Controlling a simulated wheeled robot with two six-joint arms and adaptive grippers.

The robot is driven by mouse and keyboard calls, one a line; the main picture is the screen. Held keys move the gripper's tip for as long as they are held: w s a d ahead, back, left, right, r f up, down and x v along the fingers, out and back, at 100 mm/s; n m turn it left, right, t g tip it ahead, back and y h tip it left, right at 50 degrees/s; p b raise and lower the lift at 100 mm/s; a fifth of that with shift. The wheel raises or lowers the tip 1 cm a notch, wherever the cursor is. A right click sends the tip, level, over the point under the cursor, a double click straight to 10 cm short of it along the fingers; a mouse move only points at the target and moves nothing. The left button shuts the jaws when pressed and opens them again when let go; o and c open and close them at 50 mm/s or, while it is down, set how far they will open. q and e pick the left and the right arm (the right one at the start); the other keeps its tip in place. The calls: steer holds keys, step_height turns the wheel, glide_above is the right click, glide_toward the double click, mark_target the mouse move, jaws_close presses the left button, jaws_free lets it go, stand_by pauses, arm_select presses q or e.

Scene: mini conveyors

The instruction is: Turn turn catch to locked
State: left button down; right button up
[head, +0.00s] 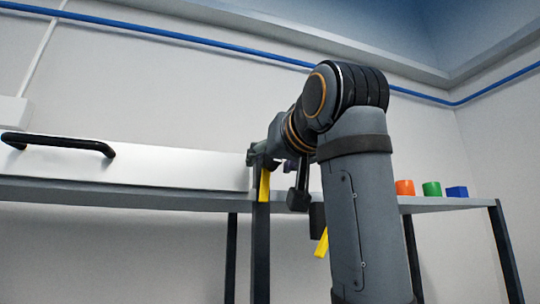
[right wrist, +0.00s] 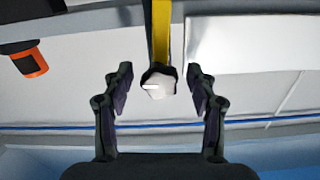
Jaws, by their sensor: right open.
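A yellow bar (head: 264,187) hangs nearly vertical at the right end of the white panel in the head view. The same kind of yellow bar (right wrist: 161,30) shows in the right wrist view, running from the top edge to a pale, dark-rimmed knob (right wrist: 157,86); this appears to be the turn catch. My right gripper (right wrist: 160,92) is open, with one finger on each side of the knob and gaps on both sides. In the head view my right gripper (head: 263,157) is at the top of the bar, partly hidden by my arm. My left gripper is not in view.
A white panel (head: 170,165) with a black handle (head: 60,143) stands on the grey table (head: 130,194). A second, slanted yellow piece (head: 321,243) shows beside my arm. Orange (head: 404,187), green (head: 431,189) and blue (head: 456,191) objects stand at the right.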

steer(key=shift+w+r, duration=0.15)
steer(key=shift+w, duration=0.05)
steer(key=shift+s, duration=0.1)
steer(key=shift+a, duration=0.15)
steer(key=shift+w, duration=0.2)
steer(key=shift+c, duration=1.3)
steer(key=shift+s, duration=0.1)
steer(key=c, duration=0.5)
jaws_close()
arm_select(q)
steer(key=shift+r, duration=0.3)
